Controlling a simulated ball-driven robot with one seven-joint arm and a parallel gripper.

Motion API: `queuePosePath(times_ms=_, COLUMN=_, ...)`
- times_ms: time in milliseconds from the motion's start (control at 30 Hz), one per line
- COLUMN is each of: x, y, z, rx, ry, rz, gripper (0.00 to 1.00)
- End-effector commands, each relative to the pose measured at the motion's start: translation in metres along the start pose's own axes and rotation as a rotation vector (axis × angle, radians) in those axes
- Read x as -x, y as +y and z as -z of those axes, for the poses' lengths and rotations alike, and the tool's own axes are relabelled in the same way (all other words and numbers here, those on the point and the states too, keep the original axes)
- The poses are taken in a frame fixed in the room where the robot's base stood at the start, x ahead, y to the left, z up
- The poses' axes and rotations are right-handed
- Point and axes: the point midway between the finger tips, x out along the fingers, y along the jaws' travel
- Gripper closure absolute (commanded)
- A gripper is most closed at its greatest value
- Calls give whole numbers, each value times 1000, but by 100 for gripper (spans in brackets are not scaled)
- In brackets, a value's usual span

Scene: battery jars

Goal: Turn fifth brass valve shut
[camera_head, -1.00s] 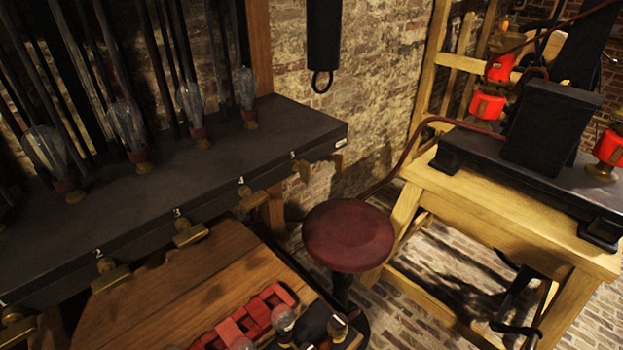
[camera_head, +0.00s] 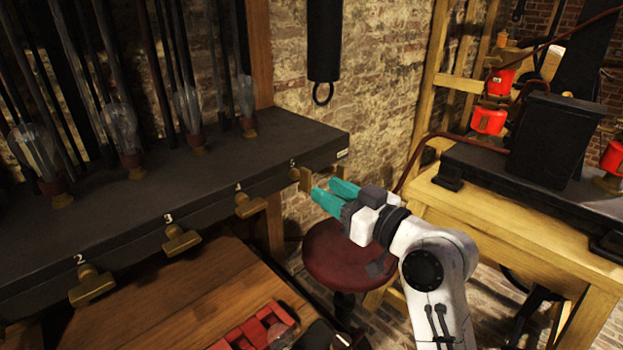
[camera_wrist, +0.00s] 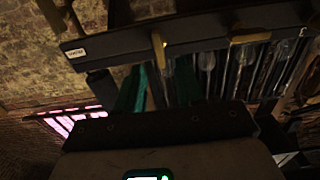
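The fifth brass valve (camera_head: 304,179) sits at the right end of the dark bench front, below the number 5, partly hidden by my gripper. My gripper (camera_head: 328,192) has teal fingers, spread apart and pointing left at this valve. In the wrist view the fifth valve (camera_wrist: 159,52) shows between and beyond the fingertips of my gripper (camera_wrist: 160,68). Its handle looks upright there, while the neighbouring fourth valve (camera_wrist: 250,38) lies crosswise. I cannot tell whether the fingers touch the valve. In the head view the fourth valve (camera_head: 249,204) is farther left.
The third valve (camera_head: 181,239) and second valve (camera_head: 91,286) stick out along the same dark bench (camera_head: 180,180), which carries glass jars. A wooden table (camera_head: 230,290) lies below. A red stool (camera_head: 345,258) stands under my arm. A wooden workbench (camera_head: 500,205) is at the right.

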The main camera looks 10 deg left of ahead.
Motion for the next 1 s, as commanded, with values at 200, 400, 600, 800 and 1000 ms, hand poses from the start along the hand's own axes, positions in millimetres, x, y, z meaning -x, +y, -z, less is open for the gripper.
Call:
queuePosePath(times_ms=200, x=-37, y=0, z=1, rx=0, ry=-2, rz=1, gripper=63)
queuePosePath(times_ms=400, x=-54, y=0, z=0, rx=0, ry=-1, rz=-1, gripper=63)
queuePosePath(times_ms=600, x=-57, y=0, z=-1, rx=0, ry=-1, rz=-1, gripper=63)
queuePosePath(times_ms=800, x=-57, y=0, z=-1, rx=0, ry=-1, rz=-1, gripper=68)
queuePosePath(times_ms=1000, x=-56, y=0, z=-1, rx=0, ry=-1, rz=-1, gripper=88)
